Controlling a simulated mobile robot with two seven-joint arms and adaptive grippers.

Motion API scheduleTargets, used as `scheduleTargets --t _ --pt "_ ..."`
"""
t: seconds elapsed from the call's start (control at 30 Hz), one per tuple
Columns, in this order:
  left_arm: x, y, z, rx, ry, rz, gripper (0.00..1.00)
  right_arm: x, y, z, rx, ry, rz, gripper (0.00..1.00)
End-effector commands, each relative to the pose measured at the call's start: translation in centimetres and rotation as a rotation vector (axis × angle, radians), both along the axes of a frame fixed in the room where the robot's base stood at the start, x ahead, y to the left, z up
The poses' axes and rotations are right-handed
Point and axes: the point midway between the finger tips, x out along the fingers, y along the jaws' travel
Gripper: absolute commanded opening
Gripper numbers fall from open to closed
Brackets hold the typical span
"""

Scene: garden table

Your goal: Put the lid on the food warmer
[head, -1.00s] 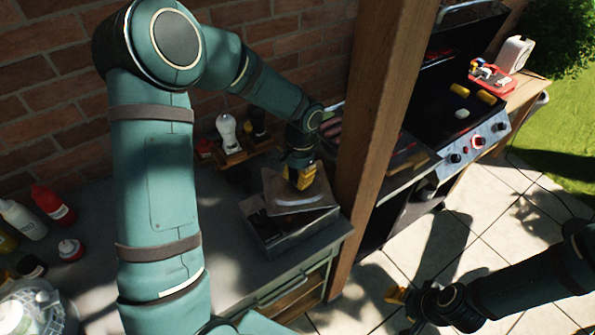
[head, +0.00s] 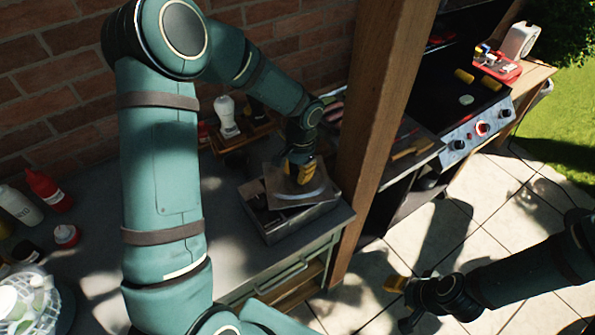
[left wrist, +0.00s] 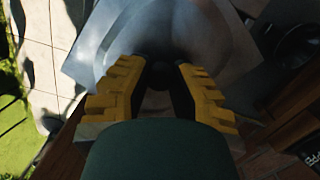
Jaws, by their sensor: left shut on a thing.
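The food warmer (head: 272,232) is a grey metal box on the counter near the wooden post. Dark interior shows along the box's left side. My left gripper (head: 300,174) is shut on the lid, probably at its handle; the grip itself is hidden. In the left wrist view the lid (left wrist: 205,35) lies past the yellow fingers. Whether the lid touches the rim I cannot tell. My right gripper (head: 396,284) is over the patio, away from the warmer; its opening is unclear.
A wooden post (head: 376,120) stands just right of the warmer. A wooden rack with shakers (head: 227,117) is behind it by the brick wall. Sauce bottles (head: 48,189) stand at the left of the counter (head: 225,235). A grill (head: 455,100) is beyond the post.

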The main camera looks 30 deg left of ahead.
Motion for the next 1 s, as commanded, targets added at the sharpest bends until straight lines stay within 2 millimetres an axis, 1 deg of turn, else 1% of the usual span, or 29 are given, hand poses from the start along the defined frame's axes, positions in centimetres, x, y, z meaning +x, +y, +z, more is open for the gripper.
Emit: scheduleTargets --t 0.57,0.6,0.67,1.0 --pt "0.02 -0.02 -1.08 0.0 -0.001 0.0 0.0 0.02 -0.01 -0.92 0.0 0.0 0.0 0.47" --pt "0.03 -0.01 -1.05 0.0 -0.001 0.0 0.3 0.01 -0.01 -0.9 0.0 0.0 0.0 0.47" --pt "0.03 -0.02 -1.01 0.0 -0.001 0.0 0.49 0.02 -0.01 -0.86 0.0 0.0 0.0 0.47" --pt "0.02 0.0 -0.89 0.0 0.0 0.0 0.49 0.03 -0.01 -0.84 0.0 -0.001 0.0 0.47"
